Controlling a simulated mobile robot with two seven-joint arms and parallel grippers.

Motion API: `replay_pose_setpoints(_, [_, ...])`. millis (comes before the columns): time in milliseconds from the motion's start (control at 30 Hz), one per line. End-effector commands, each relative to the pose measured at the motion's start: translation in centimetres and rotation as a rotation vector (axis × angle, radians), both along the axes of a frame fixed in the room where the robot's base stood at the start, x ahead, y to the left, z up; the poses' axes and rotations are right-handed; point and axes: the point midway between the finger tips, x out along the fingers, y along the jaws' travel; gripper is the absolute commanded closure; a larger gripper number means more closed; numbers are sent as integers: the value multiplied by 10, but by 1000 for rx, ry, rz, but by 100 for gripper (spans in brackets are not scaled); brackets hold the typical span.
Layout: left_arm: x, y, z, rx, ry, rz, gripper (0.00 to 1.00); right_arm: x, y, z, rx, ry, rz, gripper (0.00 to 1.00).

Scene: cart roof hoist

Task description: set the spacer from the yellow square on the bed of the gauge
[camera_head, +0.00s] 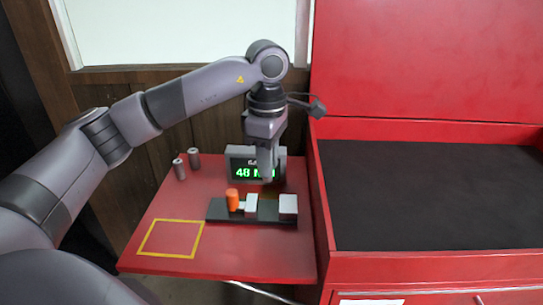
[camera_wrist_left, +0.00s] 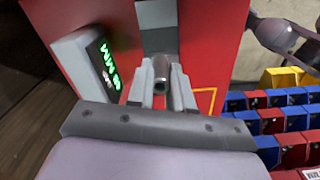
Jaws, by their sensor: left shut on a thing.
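My left gripper (camera_head: 267,180) is shut on a grey cylindrical spacer (camera_wrist_left: 163,76), which shows between the fingers in the left wrist view. In the head view the gripper points down, over or just behind the gap between the gauge's two pale blocks; the spacer cannot be made out there. The gauge (camera_head: 270,216) has a dark bed, an orange knob (camera_head: 232,199) at left, and a pale block at each side of the gap. The yellow square (camera_head: 165,256) is empty. My right gripper is not seen.
A green-lit display (camera_head: 256,172) stands behind the gauge. Two other grey cylinders (camera_head: 178,169) stand at the back left of the red table (camera_head: 230,262). A red cart with a dark bed (camera_head: 430,195) stands to the right. Red and blue bins (camera_wrist_left: 285,120) show in the wrist view.

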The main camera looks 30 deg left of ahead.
Motion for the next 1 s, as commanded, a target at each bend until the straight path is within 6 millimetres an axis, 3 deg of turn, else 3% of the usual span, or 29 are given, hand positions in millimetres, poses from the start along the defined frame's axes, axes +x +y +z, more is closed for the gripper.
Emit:
replay_pose_setpoints(533, [0,0,-53,0,2,-1,100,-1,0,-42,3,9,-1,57])
replay_pose_setpoints(800, [0,0,-76,1,0,-1,100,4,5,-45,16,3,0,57])
replay_pose_setpoints(1000, [0,0,-80,1,0,-1,100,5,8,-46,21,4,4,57])
